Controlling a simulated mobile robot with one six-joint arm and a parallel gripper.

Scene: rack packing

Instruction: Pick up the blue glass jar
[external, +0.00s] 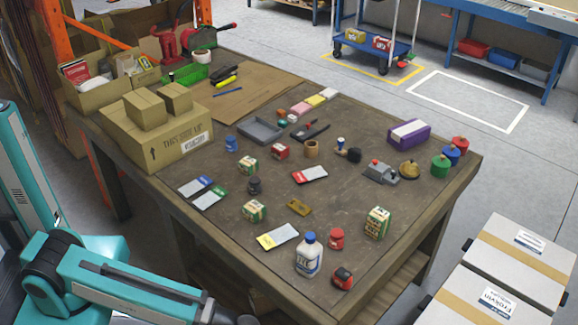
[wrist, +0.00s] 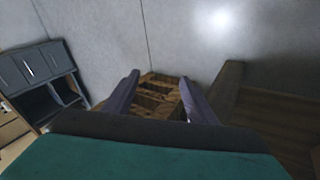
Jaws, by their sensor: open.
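A small blue jar-like object (external: 232,144) stands upright on the worktable, just right of the cardboard boxes. Another blue lidded container (external: 451,155) stands at the table's right corner between a red one (external: 460,144) and a green one (external: 440,166). I cannot tell from the picture which of the two blue ones is glass. My gripper (wrist: 160,77) is open and empty in the wrist view, its two dark fingers spread apart. Neither blue object shows there. In the external view my teal arm is at the lower left, away from both; the gripper itself is not visible there.
The worktable (external: 340,262) is crowded with small boxes, cards, tools and a white bottle (external: 309,255) near the front. Cardboard boxes (external: 155,130) stand on the left. A grey tray (external: 260,131) sits near the middle. Grey cases (external: 515,262) stand right of the table.

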